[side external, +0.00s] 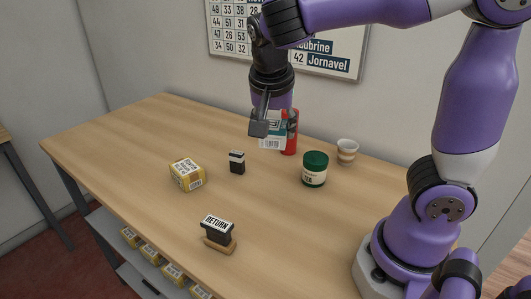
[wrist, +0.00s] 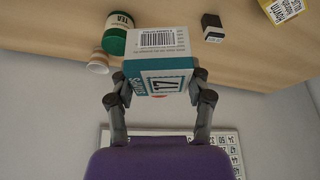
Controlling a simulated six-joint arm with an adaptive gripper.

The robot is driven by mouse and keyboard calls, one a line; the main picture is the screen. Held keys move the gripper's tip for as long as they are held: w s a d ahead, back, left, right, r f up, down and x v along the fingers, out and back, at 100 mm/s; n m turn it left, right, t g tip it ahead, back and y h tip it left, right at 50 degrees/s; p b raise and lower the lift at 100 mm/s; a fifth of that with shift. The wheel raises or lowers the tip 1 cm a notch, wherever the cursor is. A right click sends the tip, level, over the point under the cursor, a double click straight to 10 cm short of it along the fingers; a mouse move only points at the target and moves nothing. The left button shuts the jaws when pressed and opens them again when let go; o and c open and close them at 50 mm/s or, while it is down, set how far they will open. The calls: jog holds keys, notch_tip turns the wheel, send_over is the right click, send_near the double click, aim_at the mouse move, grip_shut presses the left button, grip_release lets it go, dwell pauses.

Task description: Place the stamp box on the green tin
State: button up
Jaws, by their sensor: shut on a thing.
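The stamp box (side external: 271,139) is a small white and teal box with a barcode. My gripper (side external: 267,122) is shut on it and holds it above the table, in front of a red object. The green tin (side external: 314,169) has a dark green lid and a pale label, and stands upright on the table to the right of the held box. It also shows in the wrist view (wrist: 115,42), beside the box, with "TEA" on its label.
A striped cup (side external: 347,151) stands behind the green tin. A red object (side external: 292,133) is partly hidden behind the box. A black and white block (side external: 237,162), a yellow parcel (side external: 187,174) and a RETURN stamp (side external: 217,232) stand on the wooden table (side external: 130,150). The front right is clear.

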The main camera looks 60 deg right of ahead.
jog(key=s+d+r+m+g, duration=0.2)
jog(key=s+m, duration=0.1)
jog(key=m, duration=0.1)
send_over(320, 153)
jog(key=a, duration=0.2)
jog(key=shift+m, duration=0.4)
jog(key=f, duration=0.7)
jog(key=shift+d+f, duration=0.1)
jog(key=shift+d, duration=0.1)
jog(key=shift+d+f, duration=0.1)
jog(key=shift+f, duration=1.95)
jog(key=shift+f, duration=0.1)
jog(key=o, duration=1.2)
jog(key=shift+c, duration=0.2)
